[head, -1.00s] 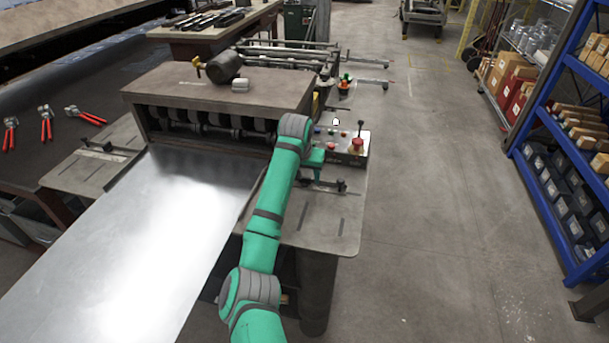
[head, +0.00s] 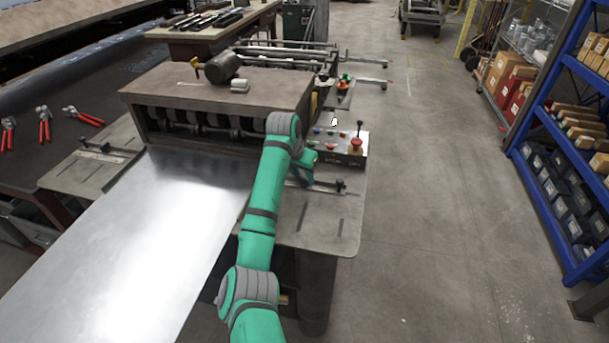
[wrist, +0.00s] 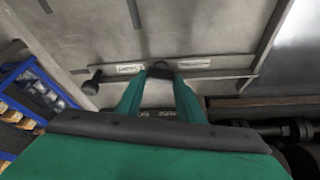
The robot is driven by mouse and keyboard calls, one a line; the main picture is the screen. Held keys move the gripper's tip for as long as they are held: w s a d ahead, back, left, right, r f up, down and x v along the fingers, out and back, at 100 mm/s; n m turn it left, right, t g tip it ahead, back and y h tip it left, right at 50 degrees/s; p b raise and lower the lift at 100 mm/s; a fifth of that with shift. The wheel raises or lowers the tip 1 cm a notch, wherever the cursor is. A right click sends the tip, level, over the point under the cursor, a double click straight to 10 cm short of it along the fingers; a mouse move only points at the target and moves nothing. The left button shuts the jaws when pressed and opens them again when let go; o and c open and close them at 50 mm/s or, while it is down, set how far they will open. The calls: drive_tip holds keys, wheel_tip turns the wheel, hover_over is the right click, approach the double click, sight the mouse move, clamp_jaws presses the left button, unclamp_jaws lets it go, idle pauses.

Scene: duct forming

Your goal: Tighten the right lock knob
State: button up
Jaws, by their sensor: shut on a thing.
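The right lock knob (wrist: 160,66) is a small dark knob on the slotted guide bar of the right side table. My gripper (wrist: 162,75) points at the table, and its two green fingers are shut on this knob, one on each side. In the head view my gripper (head: 303,181) is at the left part of the right guide, and the knob it holds is hidden there. A second dark knob (head: 341,185) stands at the guide's right end, apart from my gripper; it also shows at left in the wrist view (wrist: 92,82).
The control box (head: 345,143) with coloured buttons and a red knob sits just behind my gripper. The forming machine (head: 215,88) and a shiny metal sheet (head: 130,250) lie to the left. Blue shelving (head: 565,150) stands far right, with open floor between.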

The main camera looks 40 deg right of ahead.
drive_tip(key=shift+w+a, duration=0.1)
drive_tip(key=shift+a, duration=0.1)
drive_tip(key=o, duration=1.1)
drive_tip(key=shift+c, duration=0.2)
drive_tip(key=shift+d, duration=0.1)
drive_tip(key=v, duration=1)
drive_tip(key=shift+s+r, duration=0.25)
drive_tip(key=shift+r, duration=0.1)
drive_tip(key=shift+c, duration=0.7)
